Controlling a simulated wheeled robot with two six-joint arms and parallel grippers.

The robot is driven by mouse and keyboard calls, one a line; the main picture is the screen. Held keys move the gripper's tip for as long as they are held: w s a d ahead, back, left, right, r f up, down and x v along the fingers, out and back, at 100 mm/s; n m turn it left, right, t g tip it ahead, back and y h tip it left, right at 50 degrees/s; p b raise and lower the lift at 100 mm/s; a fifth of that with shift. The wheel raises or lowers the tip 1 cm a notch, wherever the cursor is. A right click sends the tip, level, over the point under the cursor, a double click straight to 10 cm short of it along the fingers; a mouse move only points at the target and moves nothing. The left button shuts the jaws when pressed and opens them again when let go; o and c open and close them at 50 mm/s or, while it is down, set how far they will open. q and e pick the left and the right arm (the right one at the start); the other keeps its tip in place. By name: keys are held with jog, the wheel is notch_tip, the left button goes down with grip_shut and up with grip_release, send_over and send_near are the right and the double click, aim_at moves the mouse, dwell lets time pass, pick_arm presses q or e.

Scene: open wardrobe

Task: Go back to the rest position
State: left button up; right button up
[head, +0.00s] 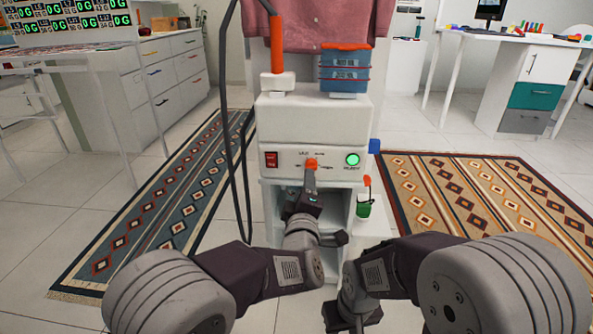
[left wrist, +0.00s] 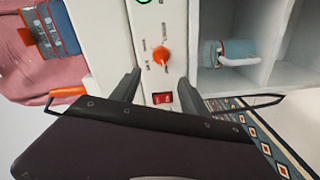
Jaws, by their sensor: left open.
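My left gripper (head: 311,172) reaches up to the front panel of a white machine (head: 312,122). Its fingers are apart in the left wrist view (left wrist: 158,80), with nothing between them. An orange knob (head: 311,163) on the panel lies just past the fingertips; it also shows in the left wrist view (left wrist: 160,56). Whether a finger touches it I cannot tell. My right gripper (head: 352,316) hangs low at the bottom of the head view, pointing down; its fingers are not clear.
The panel has a red switch (head: 271,160) and a green button (head: 352,160). Blue boxes with an orange lid (head: 345,70) stand on top, beside an orange-handled item (head: 277,50). Rugs lie either side (head: 170,200).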

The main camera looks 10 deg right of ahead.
pick_arm(q)
jog(key=w+a+r+n+y+p, duration=0.1)
jog(key=w+a+r+y+p, duration=0.2)
jog(key=a, duration=0.6)
jog(key=a+r+g+p, duration=0.1)
jog(key=a+r+p, duration=0.35)
jog(key=a, duration=0.35)
jog(key=w+a+r+n+y+p, duration=0.1)
jog(key=w+a+r+y+p, duration=0.2)
jog(key=a, duration=0.6)
jog(key=s+a+f+m+g+h+p, duration=0.1)
jog(key=s+a+f+m+g, duration=0.2)
jog(key=s+f, duration=0.15)
jog(key=s+a+f+m+g+p, duration=0.1)
jog(key=s+a+f+m+g, duration=0.1)
jog(key=s+a+f+g, duration=0.3)
jog(key=s+d+f+m+g, duration=0.1)
jog(key=s+f+m+g, duration=0.35)
jog(key=s, duration=0.65)
jog(key=s+d+f+m+g, duration=0.1)
jog(key=s+f+m+g, duration=0.4)
jog(key=s, duration=0.6)
notch_tip(320, 180, up, 37)
jog(key=n+t+p, duration=0.1)
jog(key=t+p, duration=0.1)
jog(key=p, duration=3.6)
jog(key=shift+w+h, duration=0.35)
jog(key=shift+h, duration=0.05)
